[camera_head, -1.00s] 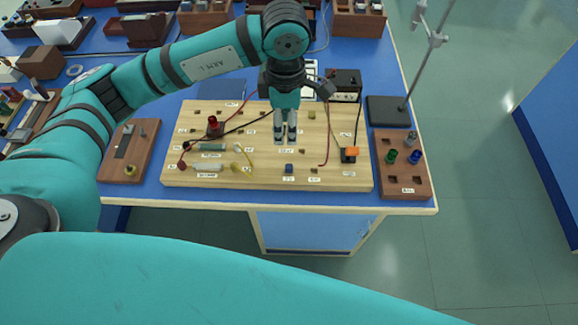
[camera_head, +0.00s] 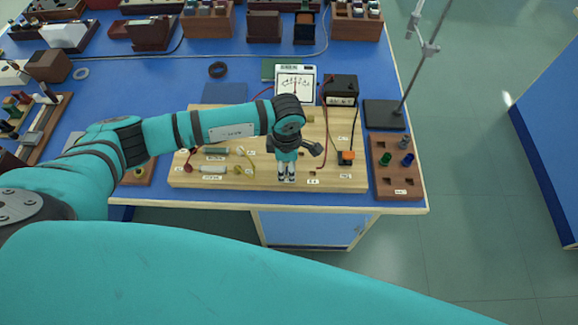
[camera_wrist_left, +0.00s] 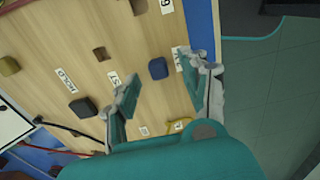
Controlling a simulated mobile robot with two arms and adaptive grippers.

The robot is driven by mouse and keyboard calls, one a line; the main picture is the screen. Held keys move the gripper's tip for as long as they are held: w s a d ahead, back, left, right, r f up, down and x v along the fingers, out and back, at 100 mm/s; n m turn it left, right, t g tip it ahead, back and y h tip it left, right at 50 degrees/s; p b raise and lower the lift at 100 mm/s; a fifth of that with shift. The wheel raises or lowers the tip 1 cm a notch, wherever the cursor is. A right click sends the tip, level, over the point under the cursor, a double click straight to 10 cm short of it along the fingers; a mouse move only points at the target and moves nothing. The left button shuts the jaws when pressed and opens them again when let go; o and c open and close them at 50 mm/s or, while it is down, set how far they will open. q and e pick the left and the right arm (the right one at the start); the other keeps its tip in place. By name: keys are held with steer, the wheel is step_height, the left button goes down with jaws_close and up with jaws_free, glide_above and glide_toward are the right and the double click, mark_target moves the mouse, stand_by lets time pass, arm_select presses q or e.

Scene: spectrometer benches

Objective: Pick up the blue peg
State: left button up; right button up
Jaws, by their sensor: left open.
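A blue peg (camera_wrist_left: 157,68), a small rounded block, stands on the wooden board (camera_wrist_left: 125,35) in the left wrist view. My left gripper (camera_head: 287,177) is open and points down over the board's front part. In the left wrist view, its fingertips (camera_wrist_left: 158,74) are spread to either side of the blue peg, with nothing held. I cannot tell how far above the peg they are. In the head view, the gripper covers that peg. Another blue piece (camera_head: 407,159) stands in the brown wooden block (camera_head: 398,185) at right. My right gripper is not in view.
A dark peg (camera_wrist_left: 83,107) and an olive peg (camera_wrist_left: 9,66) stand on the board. A white meter (camera_head: 295,83) and a black box (camera_head: 340,88) stand behind it, and a rod stand's base (camera_head: 385,114) is at right. Wires lie across the board.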

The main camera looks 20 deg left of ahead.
arm_select(q)
steer(key=shift+f, duration=0.45)
steer(key=shift+c, duration=0.2)
jaws_close()
steer(key=shift+r, duration=0.15)
